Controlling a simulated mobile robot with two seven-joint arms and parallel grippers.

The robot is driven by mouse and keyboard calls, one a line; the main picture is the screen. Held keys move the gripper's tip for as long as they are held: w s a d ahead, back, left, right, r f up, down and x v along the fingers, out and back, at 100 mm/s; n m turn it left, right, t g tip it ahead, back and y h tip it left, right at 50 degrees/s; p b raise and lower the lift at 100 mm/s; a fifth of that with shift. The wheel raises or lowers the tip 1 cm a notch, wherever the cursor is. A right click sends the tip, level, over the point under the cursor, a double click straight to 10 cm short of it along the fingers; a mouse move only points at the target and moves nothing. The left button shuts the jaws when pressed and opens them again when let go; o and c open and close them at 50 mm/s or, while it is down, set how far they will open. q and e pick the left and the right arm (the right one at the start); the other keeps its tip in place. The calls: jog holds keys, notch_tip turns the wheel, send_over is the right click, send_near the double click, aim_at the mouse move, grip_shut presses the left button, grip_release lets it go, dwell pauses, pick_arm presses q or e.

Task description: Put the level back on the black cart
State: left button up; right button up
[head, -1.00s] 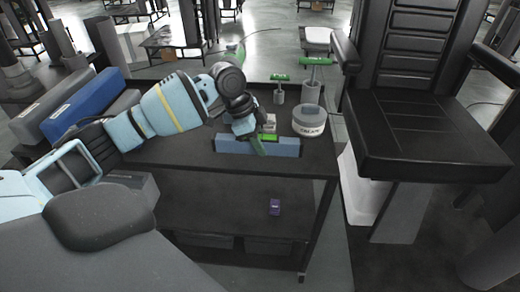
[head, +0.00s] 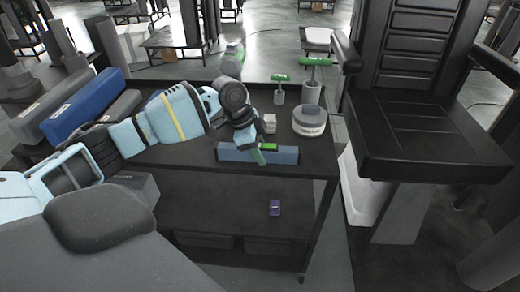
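The level (head: 232,153) is a long blue-grey bar with a bright green part at its top middle. It lies lengthwise across the picture, over the front part of the black cart's (head: 190,170) dark top. My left gripper (head: 259,153) points down at the middle of the level, with a green finger against its front side. It moves together with the level, so it is shut on it. Whether the level's underside touches the cart top cannot be told. My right gripper is not in view.
Behind the level stand a small white box (head: 269,124), a grey-white tub (head: 309,122) and two green-topped tools (head: 279,92) (head: 312,90). Blue (head: 82,108) and grey long boxes lie at left. A black chair (head: 430,140) stands close at right.

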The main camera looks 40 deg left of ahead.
pick_arm(q)
jog(key=shift+o, duration=0.7)
jog(key=shift+r, duration=0.25)
jog(key=p+v, duration=0.1)
jog(key=v, duration=1.1)
jog(key=shift+f, duration=0.1)
